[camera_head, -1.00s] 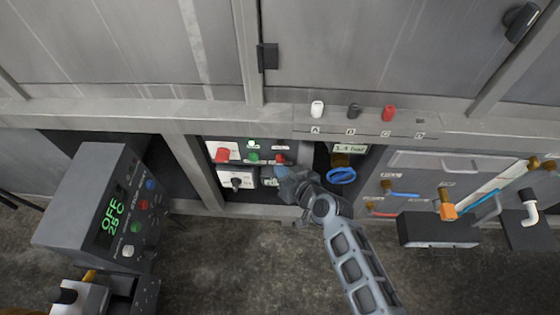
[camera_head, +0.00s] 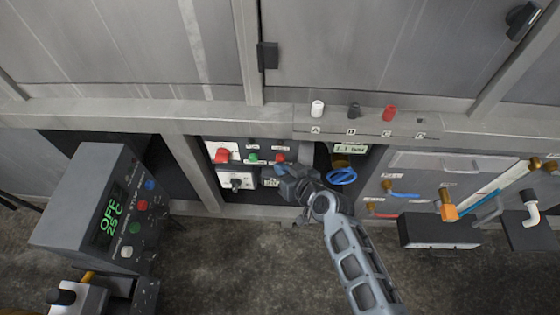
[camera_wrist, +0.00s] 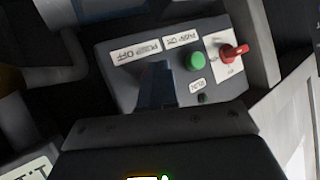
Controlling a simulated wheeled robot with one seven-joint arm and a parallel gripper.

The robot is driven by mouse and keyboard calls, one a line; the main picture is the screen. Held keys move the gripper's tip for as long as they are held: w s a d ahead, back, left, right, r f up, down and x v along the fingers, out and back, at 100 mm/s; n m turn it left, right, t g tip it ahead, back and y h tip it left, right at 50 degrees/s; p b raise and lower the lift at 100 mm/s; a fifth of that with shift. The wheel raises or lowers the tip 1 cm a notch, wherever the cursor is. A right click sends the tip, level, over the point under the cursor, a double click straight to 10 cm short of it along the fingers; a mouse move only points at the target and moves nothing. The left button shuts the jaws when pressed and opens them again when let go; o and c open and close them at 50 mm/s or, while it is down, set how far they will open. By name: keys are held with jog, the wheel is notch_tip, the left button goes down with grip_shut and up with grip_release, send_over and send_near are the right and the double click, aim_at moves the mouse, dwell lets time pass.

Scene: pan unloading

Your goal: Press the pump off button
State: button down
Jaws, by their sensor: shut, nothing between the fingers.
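The pump off button (camera_head: 280,158) is a small red button on the control panel, right of the green pump on button (camera_head: 253,158). My gripper (camera_head: 280,170) is shut and empty, just below the red button in the head view. In the wrist view the shut fingers (camera_wrist: 158,72) point at the panel under the PUMP OFF label (camera_wrist: 135,52) and hide the red button. I cannot tell whether they touch it. The green button (camera_wrist: 196,62) shows to their right. The run lamp (camera_wrist: 203,98) is dark.
A red rotary switch (camera_head: 222,155) sits at the panel's left. A pressure display (camera_head: 350,148) and a blue ring-shaped handle (camera_head: 342,176) are right of my gripper. A grey control box (camera_head: 95,205) reading OFF, 25 C stands at left.

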dwell(0.6)
jog(key=shift+s, duration=0.8)
jog(key=shift+s+a+p, duration=0.1)
jog(key=shift+s+p, duration=0.7)
jog(key=shift+s, duration=1.7)
